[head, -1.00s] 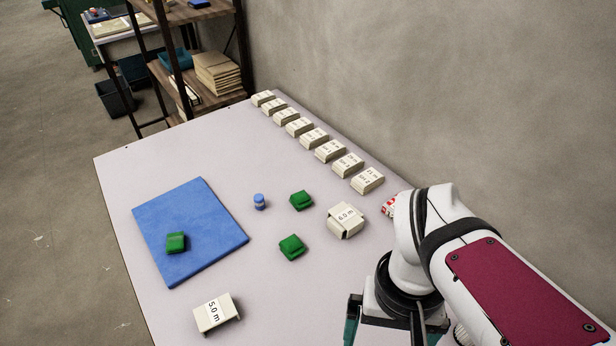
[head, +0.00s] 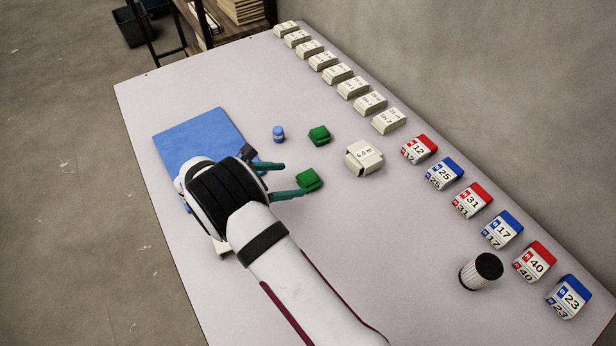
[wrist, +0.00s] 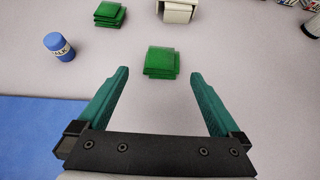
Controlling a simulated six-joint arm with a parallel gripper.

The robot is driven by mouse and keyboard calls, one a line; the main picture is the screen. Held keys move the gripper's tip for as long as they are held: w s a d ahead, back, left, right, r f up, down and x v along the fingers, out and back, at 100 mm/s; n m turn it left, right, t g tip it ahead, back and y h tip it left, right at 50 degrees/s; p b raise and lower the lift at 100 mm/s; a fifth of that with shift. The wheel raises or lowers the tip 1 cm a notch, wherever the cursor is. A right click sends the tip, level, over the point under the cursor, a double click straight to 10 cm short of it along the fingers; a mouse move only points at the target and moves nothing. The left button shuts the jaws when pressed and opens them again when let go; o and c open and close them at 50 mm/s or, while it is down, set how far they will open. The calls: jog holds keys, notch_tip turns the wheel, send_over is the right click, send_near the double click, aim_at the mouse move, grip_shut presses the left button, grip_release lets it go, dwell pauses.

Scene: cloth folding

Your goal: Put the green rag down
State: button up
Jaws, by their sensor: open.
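A folded green rag (head: 309,180) lies on the table, and in the wrist view the rag (wrist: 161,61) sits centred just beyond my fingertips. A second folded green rag (head: 319,135) lies farther back; it also shows at the top of the wrist view (wrist: 109,13). My gripper (head: 293,179) is open and empty, with its fingers pointing toward the nearer rag. How high the fingertips are above the table is hard to tell. The blue mat (head: 195,130) is partly hidden behind my arm, and no rag shows on its visible part.
A small blue chalk bottle (head: 278,134) stands between the mat and the rear rag. White blocks (head: 353,87) and numbered red and blue blocks (head: 472,200) line the wall side. A black-topped cylinder (head: 481,271) stands at right.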

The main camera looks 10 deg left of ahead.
jog(key=x, duration=0.6)
jog(key=shift+d, duration=0.1)
jog(key=c, duration=1.2)
jog(key=shift+d+r, duration=0.2)
jog(key=shift+r, duration=2.1)
jog(key=d+r, duration=0.7)
jog(key=d, duration=0.4)
jog(key=n+t+y, duration=0.3)
jog(key=n+y, duration=0.2)
jog(key=n, duration=0.1)
send_over(306, 178)
jog(key=w, duration=0.6)
jog(key=a+r+n+y, duration=0.1)
jog(key=a+n+y, duration=0.6)
jog(key=a, duration=0.7)
jog(key=shift+n+g, duration=0.3)
jog(key=a+f, duration=0.2)
jog(key=a, duration=0.1)
jog(key=s+a+f, duration=0.1)
jog(key=a+f, duration=0.1)
jog(key=a, duration=0.2)
jog(key=a+f, duration=0.2)
jog(key=a, duration=0.1)
jog(key=shift+s+a+f, duration=0.15)
jog(key=shift+s+a, duration=0.05)
jog(key=shift+s, duration=0.2)
jog(key=shift+a+f, duration=0.2)
jog(key=shift+f, duration=0.9)
jog(key=shift+a+f, duration=0.2)
jog(key=shift+f, duration=0.9)
